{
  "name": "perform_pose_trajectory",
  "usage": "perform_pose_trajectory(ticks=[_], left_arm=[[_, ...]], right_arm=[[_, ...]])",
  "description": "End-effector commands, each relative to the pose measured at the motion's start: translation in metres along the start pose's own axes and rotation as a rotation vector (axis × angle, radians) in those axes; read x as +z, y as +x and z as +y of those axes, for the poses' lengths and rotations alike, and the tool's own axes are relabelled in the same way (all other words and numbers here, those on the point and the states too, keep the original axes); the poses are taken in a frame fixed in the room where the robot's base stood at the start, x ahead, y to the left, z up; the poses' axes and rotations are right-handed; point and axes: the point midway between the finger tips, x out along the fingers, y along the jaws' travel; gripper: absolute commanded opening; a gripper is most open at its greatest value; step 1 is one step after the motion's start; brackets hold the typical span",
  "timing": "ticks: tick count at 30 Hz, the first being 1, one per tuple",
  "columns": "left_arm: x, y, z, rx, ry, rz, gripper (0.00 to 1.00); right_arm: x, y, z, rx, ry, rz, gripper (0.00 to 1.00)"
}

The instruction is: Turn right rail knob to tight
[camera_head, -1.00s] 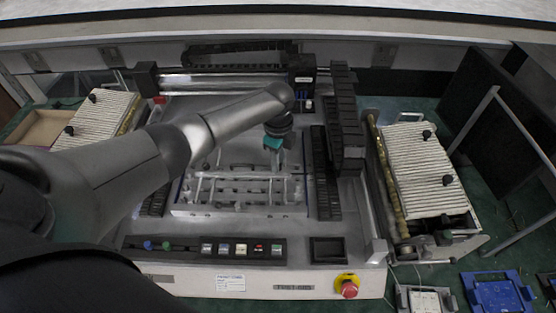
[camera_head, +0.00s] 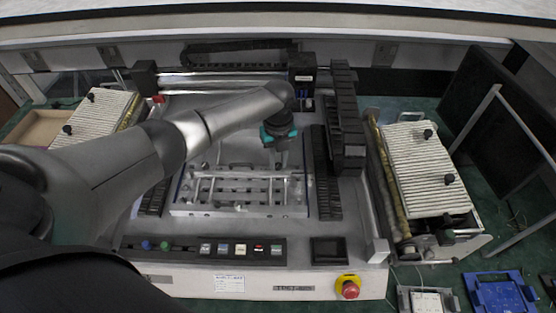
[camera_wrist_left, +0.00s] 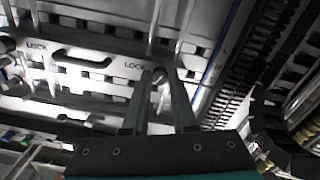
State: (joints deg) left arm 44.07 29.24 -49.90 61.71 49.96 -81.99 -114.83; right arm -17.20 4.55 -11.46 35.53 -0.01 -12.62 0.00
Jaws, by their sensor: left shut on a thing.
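In the head view, the left gripper (camera_head: 281,162) reaches down at the right end of the rail fixture (camera_head: 240,208); the knob is too small to make out there. A second round knob (camera_wrist_left: 8,45) sits near another "LOCK" label at the left of the wrist view. My right gripper is not in view.
A black cable chain (camera_head: 320,170) runs close to the right of the gripper. A front panel (camera_head: 200,249) carries buttons, with a red emergency stop (camera_head: 347,288) below it. Ribbed units (camera_head: 420,165) stand at the right and far left.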

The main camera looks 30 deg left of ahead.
Motion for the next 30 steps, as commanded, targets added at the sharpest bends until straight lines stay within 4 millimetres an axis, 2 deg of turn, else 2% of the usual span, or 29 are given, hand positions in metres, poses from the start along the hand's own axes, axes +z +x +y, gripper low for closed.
perform_pose_trajectory(ticks=[20, 21, 28, 30], left_arm=[[-0.0004, -0.0009, -0.0011, -0.002, 0.059, 0.001, 0.0], [-0.0004, -0.0009, -0.001, -0.002, 0.059, 0.001, 0.3], [-0.0003, -0.0005, -0.0006, -0.001, 0.058, 0.001, 0.56], [-0.0002, -0.0004, -0.0004, -0.001, 0.058, 0.0, 0.56]], right_arm=[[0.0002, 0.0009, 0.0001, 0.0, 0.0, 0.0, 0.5], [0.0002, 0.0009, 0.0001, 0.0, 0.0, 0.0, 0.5], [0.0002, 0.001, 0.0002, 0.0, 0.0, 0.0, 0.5], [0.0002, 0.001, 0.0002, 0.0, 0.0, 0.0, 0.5]])
